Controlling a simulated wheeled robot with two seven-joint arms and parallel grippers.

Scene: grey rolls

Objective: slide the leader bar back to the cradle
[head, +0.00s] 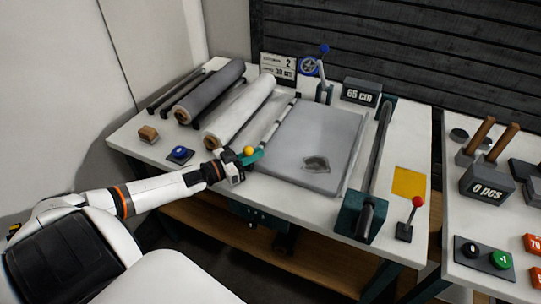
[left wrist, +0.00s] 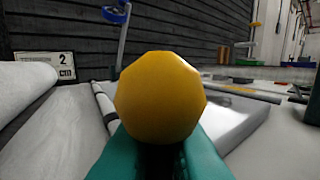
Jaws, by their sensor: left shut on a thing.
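The leader bar (head: 278,121) is a thin pale rod with dark bands. It lies between the white roll and the grey slab, and its near end carries a yellow knob (head: 249,150). My left gripper (head: 251,157), with teal fingers, is shut on the yellow knob. In the left wrist view the knob (left wrist: 160,98) fills the middle between the teal fingers, and the bar (left wrist: 104,103) shows behind it to the left. I cannot make out the cradle for certain. My right gripper is not in view.
A white roll (head: 240,112) and a grey roll (head: 211,90) lie left of the bar. The grey slab (head: 300,170) lies right of it, with a dark patch on top. A blue button (head: 180,153) and wooden block (head: 148,133) are at left. A red-knobbed lever (head: 417,203) stands at right.

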